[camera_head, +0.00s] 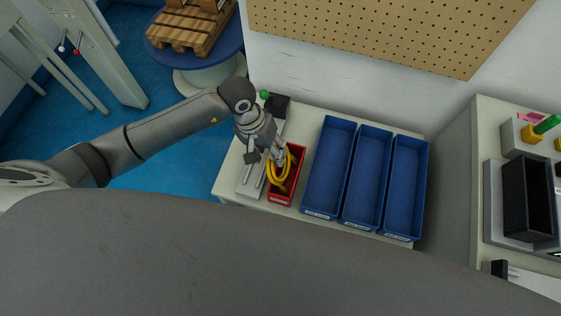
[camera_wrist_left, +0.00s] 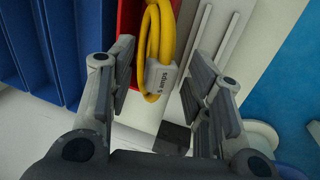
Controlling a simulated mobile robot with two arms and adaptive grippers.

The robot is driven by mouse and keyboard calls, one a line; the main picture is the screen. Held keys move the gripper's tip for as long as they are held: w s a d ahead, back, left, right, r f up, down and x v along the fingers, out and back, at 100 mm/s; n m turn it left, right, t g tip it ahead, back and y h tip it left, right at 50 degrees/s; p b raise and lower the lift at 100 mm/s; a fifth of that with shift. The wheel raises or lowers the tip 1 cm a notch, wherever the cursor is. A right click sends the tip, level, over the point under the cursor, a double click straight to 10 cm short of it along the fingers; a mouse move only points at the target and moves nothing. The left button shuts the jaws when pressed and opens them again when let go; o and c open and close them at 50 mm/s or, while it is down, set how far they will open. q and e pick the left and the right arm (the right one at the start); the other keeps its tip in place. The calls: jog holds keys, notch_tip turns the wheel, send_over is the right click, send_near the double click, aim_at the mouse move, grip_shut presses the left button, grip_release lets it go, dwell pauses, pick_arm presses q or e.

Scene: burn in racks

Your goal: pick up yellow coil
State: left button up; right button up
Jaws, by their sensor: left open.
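The yellow coil (camera_head: 272,172) lies in a small red bin (camera_head: 284,201) on the table. In the left wrist view the coil (camera_wrist_left: 151,40) shows as a looped yellow cable with a grey tag (camera_wrist_left: 160,78) reading "5 amps", beside the red bin wall (camera_wrist_left: 124,60). My left gripper (camera_head: 268,158) is over the bin, at its far end. In the left wrist view its two fingers (camera_wrist_left: 165,75) are spread, with the tag and part of the coil showing between them. I see no contact with the coil. My right gripper is not in view.
Three long blue bins (camera_head: 317,213) stand side by side to the right of the red bin. A grey rail fixture (camera_head: 245,185) is close on its left. A pegboard (camera_head: 380,30) is on the wall behind. A black box (camera_head: 527,198) is on another table at right.

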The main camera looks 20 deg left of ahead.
pick_arm(q)
jog(key=shift+x, duration=1)
grip_shut()
